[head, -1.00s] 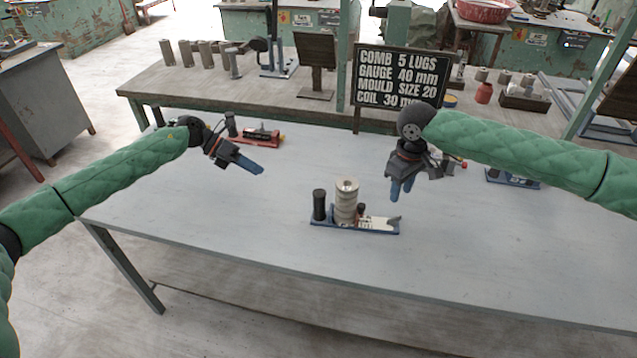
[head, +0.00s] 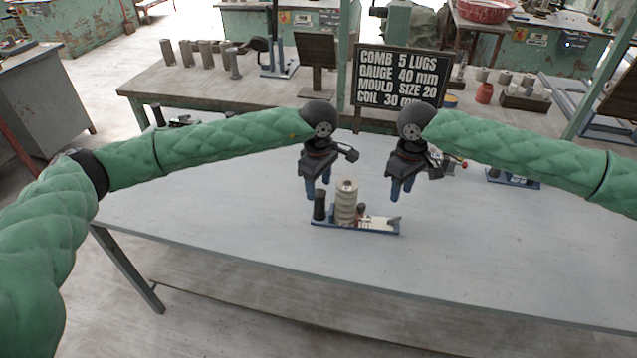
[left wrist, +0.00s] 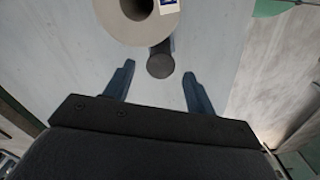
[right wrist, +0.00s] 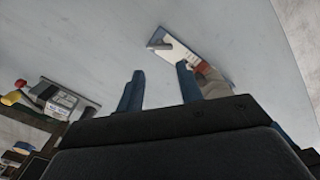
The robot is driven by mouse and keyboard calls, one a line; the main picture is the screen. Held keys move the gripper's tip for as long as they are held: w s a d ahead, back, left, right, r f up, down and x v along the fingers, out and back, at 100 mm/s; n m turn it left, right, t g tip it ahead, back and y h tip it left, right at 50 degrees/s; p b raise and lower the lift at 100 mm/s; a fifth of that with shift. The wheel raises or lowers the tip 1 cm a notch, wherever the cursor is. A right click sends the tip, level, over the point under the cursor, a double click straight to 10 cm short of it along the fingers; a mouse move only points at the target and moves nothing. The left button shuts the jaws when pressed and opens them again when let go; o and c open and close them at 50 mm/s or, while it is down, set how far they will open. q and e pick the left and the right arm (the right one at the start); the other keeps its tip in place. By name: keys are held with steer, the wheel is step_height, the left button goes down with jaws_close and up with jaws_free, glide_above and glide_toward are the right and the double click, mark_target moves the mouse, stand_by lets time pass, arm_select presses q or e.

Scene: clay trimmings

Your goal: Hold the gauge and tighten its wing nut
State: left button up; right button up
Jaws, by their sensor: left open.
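The gauge has a blue base (head: 383,230) with a pale plate and stands near the middle of the table. A black upright post (head: 319,205) rises at its left end, next to a ribbed grey-beige cylinder (head: 346,205). A small dark red part (head: 361,210) sits right of the cylinder; I cannot tell if it is the wing nut. My left gripper (head: 318,190) is open above the post, whose round top (left wrist: 160,66) shows between its fingers in the left wrist view. My right gripper (head: 401,191) is open and empty, above and behind the gauge's right end.
A black sign (head: 402,75) stands behind the grey table (head: 220,215). A device with a red knob (right wrist: 20,84) lies beyond my right gripper. Another blue-based tool (head: 513,180) is at the right. The table's front is clear.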

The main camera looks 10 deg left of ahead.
mark_target(319, 204)
arm_select(q)
steer(key=shift+f, duration=3.85)
